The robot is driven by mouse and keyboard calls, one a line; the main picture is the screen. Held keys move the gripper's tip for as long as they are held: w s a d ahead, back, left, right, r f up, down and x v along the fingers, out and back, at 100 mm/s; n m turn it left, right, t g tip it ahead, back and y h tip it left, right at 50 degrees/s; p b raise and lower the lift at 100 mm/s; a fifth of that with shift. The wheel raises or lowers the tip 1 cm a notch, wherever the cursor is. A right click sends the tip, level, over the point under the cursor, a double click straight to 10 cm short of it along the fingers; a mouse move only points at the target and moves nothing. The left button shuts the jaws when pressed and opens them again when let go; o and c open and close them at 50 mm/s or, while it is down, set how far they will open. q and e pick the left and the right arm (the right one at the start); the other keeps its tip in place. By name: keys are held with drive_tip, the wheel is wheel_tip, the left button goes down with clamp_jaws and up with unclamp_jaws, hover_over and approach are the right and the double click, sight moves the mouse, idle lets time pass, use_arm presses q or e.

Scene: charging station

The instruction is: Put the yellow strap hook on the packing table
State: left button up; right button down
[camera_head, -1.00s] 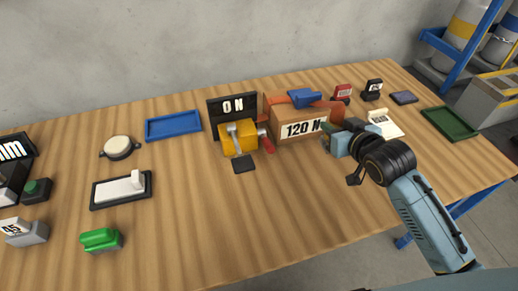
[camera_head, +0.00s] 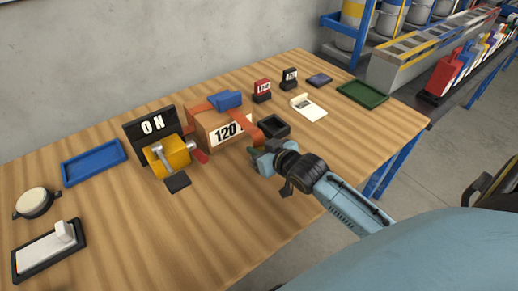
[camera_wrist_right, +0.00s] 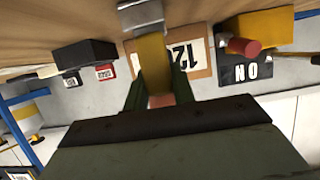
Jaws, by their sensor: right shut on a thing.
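The yellow strap hook (camera_wrist_right: 152,62), a yellow band with a grey metal end, is between the green fingers of my right gripper (camera_wrist_right: 158,95) in the wrist view. My right gripper (camera_head: 256,156) is shut on it, in front of the cardboard box (camera_head: 207,127) labelled 120. In the head view the hook is hidden or too small to make out. The wooden table (camera_head: 225,205) lies beneath; I cannot tell whether the hook touches it. My left gripper is not in view.
A black open tray (camera_head: 274,125) stands right of the box. A yellow ratchet-like device (camera_head: 166,156) and an ON sign (camera_head: 150,122) stand left of it. Blue (camera_head: 94,162) and green (camera_head: 362,92) trays lie farther out. The table's front middle is clear.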

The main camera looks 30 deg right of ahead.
drive_tip(key=c, duration=1.2)
unclamp_jaws()
drive_tip(key=shift+f, duration=0.1)
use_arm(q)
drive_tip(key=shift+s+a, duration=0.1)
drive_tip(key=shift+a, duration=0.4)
use_arm(e)
drive_tip(key=shift+o, duration=0.2)
drive_tip(key=shift+s+r, duration=0.15)
drive_tip(key=shift+r, duration=0.05)
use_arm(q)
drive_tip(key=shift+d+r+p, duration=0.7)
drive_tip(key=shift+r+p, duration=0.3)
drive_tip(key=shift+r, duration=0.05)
use_arm(e)
drive_tip(key=v, duration=1.1)
drive_tip(key=shift+s, duration=0.35)
drive_tip(key=shift+r, duration=0.1)
